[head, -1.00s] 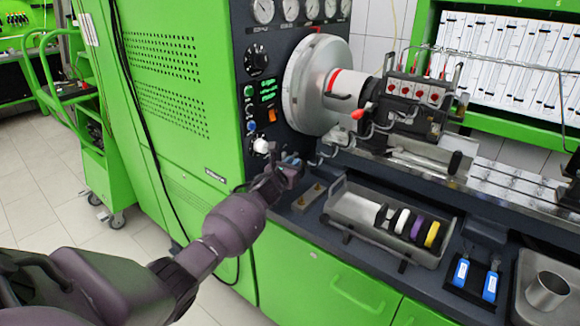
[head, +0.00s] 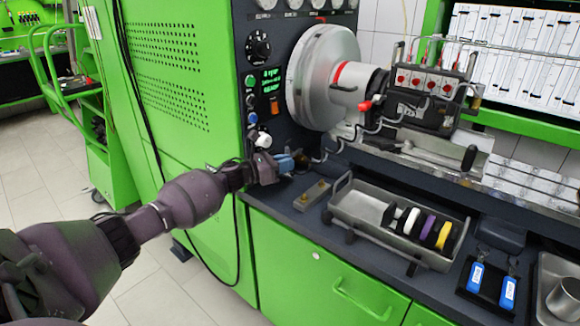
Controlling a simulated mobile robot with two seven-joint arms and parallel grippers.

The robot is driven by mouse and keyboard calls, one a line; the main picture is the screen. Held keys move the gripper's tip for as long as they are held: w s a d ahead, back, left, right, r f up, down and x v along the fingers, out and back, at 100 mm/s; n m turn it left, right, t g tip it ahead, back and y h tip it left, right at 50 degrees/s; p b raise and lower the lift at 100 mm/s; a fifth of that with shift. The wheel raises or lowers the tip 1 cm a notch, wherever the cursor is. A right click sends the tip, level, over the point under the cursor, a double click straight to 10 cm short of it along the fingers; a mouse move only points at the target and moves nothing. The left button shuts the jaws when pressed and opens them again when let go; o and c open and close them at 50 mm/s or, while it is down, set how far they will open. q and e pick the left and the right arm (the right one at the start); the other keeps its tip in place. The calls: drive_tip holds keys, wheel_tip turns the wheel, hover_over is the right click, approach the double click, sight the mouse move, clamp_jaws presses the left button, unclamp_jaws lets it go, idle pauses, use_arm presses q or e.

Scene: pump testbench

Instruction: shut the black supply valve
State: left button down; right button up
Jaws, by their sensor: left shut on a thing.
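My left gripper (head: 272,168) is at the lower front edge of the dark control panel, just below a white knob (head: 263,140). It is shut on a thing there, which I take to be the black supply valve. The valve is mostly hidden by the dark fingers, so its handle angle cannot be told. A small blue part (head: 285,163) shows right at the fingertips. My right gripper is out of view.
A small metal block (head: 312,195) stands just right of the gripper. A metal tray (head: 350,206) holds several coloured rings. Two blue tags (head: 476,276) lie farther right. A round silver housing (head: 318,82) stands above. Black cables hang down the green cabinet (head: 170,90).

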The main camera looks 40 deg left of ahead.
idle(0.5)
use_arm(q)
drive_tip(key=c, duration=1.1)
unclamp_jaws()
drive_tip(key=shift+s+a, duration=0.1)
drive_tip(key=v, duration=1)
drive_tip(key=shift+s+a, duration=0.25)
drive_tip(key=shift+r, duration=0.1)
